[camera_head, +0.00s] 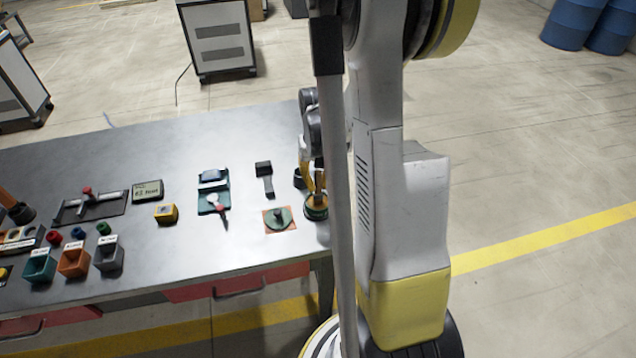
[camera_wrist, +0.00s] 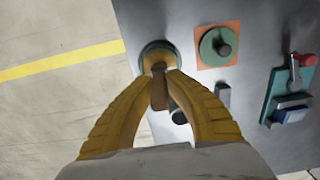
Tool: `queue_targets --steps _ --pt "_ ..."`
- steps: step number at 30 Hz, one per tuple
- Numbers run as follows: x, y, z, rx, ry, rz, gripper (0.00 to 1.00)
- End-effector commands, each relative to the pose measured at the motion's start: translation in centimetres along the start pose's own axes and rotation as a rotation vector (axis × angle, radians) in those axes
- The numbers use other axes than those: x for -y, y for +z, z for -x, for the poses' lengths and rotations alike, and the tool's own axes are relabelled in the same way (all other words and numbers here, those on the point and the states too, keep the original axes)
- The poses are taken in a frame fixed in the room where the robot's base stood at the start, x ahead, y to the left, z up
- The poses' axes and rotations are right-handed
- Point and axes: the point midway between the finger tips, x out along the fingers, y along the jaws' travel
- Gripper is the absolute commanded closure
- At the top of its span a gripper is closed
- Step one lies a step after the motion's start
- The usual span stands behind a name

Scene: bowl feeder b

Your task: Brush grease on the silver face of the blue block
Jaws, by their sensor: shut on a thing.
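The blue block (camera_head: 213,175) sits in a teal fixture (camera_head: 207,208) with a red-knobbed lever; it also shows at the right of the wrist view (camera_wrist: 292,116). Its silver face is hard to make out. My gripper (camera_wrist: 160,80) is shut on a brown brush handle (camera_wrist: 158,98), at the right end of the table in the head view (camera_head: 316,190). Just beyond the fingertips is a round green pot (camera_wrist: 146,48) with orange-yellow contents, also in the head view (camera_head: 317,214). The brush tip appears at or in the pot; its contact is unclear.
A green lid with a knob (camera_wrist: 208,46) lies on an orange square beside the pot. A black-and-grey tool (camera_head: 264,172) lies behind it. A yellow block (camera_head: 166,214), a labelled display (camera_head: 148,191) and small bins (camera_head: 73,262) stand further left.

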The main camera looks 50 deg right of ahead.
Motion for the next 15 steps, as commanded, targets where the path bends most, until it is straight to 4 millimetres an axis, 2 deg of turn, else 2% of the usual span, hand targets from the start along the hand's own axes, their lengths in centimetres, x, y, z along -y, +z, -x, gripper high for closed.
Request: queue_targets --steps 5,15 --pt "0.0 0.0 0.3 0.0 0.0 0.0 1.0" --pt "0.0 0.0 3.3 0.0 0.0 0.0 1.0"
